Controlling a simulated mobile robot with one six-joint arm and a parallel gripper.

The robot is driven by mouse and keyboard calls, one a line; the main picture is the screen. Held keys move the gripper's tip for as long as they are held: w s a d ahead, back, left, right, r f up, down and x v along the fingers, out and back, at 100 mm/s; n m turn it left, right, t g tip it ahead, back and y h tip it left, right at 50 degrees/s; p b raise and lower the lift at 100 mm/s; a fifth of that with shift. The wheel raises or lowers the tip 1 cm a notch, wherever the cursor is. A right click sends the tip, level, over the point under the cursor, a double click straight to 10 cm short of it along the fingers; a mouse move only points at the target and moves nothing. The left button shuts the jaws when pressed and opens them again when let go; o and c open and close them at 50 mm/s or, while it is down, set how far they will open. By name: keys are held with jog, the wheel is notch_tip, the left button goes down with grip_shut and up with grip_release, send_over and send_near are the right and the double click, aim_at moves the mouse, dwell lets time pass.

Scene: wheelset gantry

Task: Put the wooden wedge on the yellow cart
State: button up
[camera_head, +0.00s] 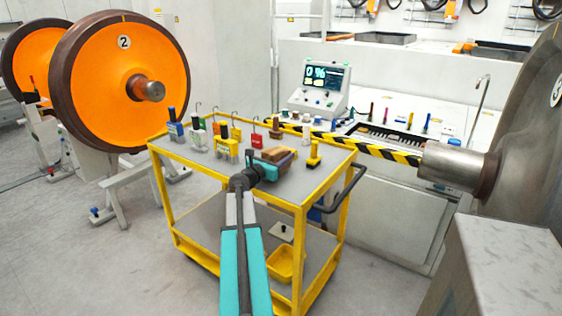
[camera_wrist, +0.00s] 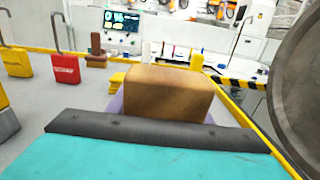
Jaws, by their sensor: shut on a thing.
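The wooden wedge (camera_head: 274,154) is a brown block over the right part of the yellow cart's grey top in the head view. It also shows large in the middle of the wrist view (camera_wrist: 168,88). My gripper (camera_head: 277,165) is shut on it, with the teal part on the near side and purple showing beside the wedge. The yellow cart (camera_head: 308,205) has a grey top with a yellow rim and a lower shelf. I cannot tell whether the wedge touches the cart top; its underside is hidden by my gripper.
Several padlocks and tags, including a red padlock (camera_wrist: 65,68), stand on the cart's left and back. A yellow piece (camera_head: 314,153) stands right of the wedge. A striped bar (camera_head: 385,153) runs behind the cart. A metal axle (camera_head: 452,166) and wheel are at the right.

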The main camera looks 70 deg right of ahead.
jog(key=shift+f, duration=0.85)
jog(key=shift+f, duration=0.15)
jog(key=o, duration=1.4)
jog(key=shift+o, duration=0.2)
jog(key=shift+a, duration=0.1)
jog(key=shift+b+v, duration=0.4)
jog(key=shift+v, duration=5.55)
